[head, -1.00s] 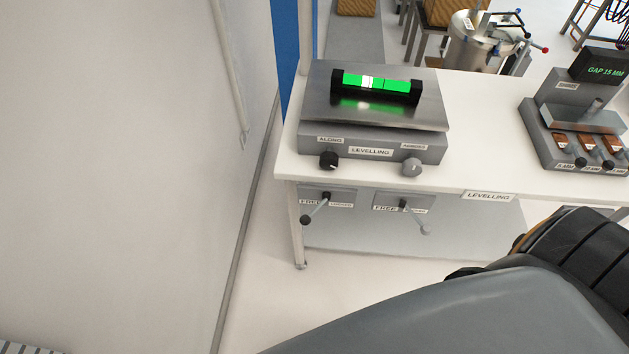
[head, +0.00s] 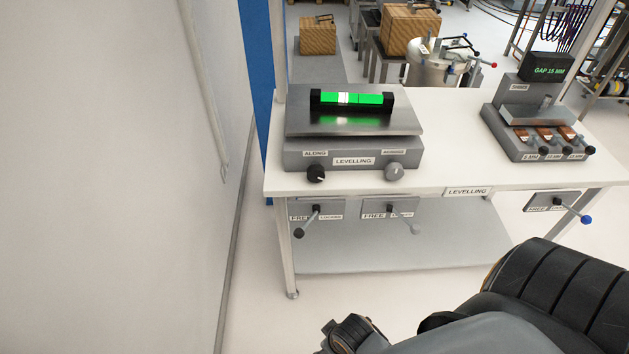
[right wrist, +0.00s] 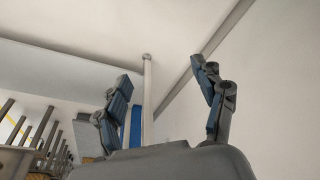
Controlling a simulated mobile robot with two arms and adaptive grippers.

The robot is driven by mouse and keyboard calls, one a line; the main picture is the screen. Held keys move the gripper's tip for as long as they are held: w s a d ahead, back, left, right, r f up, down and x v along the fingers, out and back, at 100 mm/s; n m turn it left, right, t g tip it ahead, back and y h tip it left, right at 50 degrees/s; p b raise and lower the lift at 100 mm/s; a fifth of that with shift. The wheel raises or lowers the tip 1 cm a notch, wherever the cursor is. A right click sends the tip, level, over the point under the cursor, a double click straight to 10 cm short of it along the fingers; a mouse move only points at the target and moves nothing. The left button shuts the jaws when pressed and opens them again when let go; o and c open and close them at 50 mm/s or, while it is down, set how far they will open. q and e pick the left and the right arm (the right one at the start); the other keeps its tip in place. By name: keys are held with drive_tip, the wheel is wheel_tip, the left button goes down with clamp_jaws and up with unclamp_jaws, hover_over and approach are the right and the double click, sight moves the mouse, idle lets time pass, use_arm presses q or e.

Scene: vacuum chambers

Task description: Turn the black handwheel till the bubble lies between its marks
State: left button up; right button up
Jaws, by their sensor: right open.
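The black handwheel (head: 316,173) is a small round knob on the front left of the grey levelling block, under the label "ALONG". The spirit level (head: 372,99) lies on the metal plate (head: 300,122) above it, with a lit green vial. The whitish bubble (head: 343,98) sits left of the vial's middle. A dark mark shows just right of it; the other mark is hard to make out. My right gripper (right wrist: 161,72) is open and empty in the right wrist view, its fingers apart, with no handwheel between them. My left gripper is out of view.
A grey knob (head: 394,172) sits right of the handwheel. Levers with a black knob (head: 299,233) and a grey end (head: 414,230) hang below the white tabletop (head: 455,130). A gap gauge (head: 530,118) stands at right. A wall (head: 110,150) is close at left.

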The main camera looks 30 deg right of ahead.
drive_tip(key=w+a+r+m+t+y+b, duration=0.1)
drive_tip(key=w+a+r+m+t+y, duration=0.3)
drive_tip(key=r, duration=0.5)
drive_tip(key=w+a+r+m+t+y+b, duration=0.1)
drive_tip(key=w+a+r+m+t, duration=0.3)
drive_tip(key=w+r, duration=0.4)
drive_tip(key=w+a+r+m+t+y, duration=0.35)
drive_tip(key=r+m, duration=0.25)
drive_tip(key=r, duration=0.4)
drive_tip(key=w+d+r+m+t+h, duration=0.3)
drive_tip(key=w+m, duration=0.2)
drive_tip(key=m, duration=0.4)
drive_tip(key=m+g+h, duration=0.2)
drive_tip(key=m+h, duration=1.4)
drive_tip(key=m, duration=0.9)
approach(316, 176)
drive_tip(key=shift+n+y, duration=0.25)
drive_tip(key=shift+n, duration=0.05)
drive_tip(key=p+x, duration=0.1)
drive_tip(key=x, duration=0.8)
drive_tip(key=shift+w+d+r+p, duration=0.1)
drive_tip(key=shift+d+r+p, duration=0.1)
drive_tip(key=shift+p, duration=0.2)
drive_tip(key=shift+w+d+f, duration=0.15)
drive_tip(key=shift+w+d, duration=0.2)
drive_tip(key=shift+w, duration=0.15)
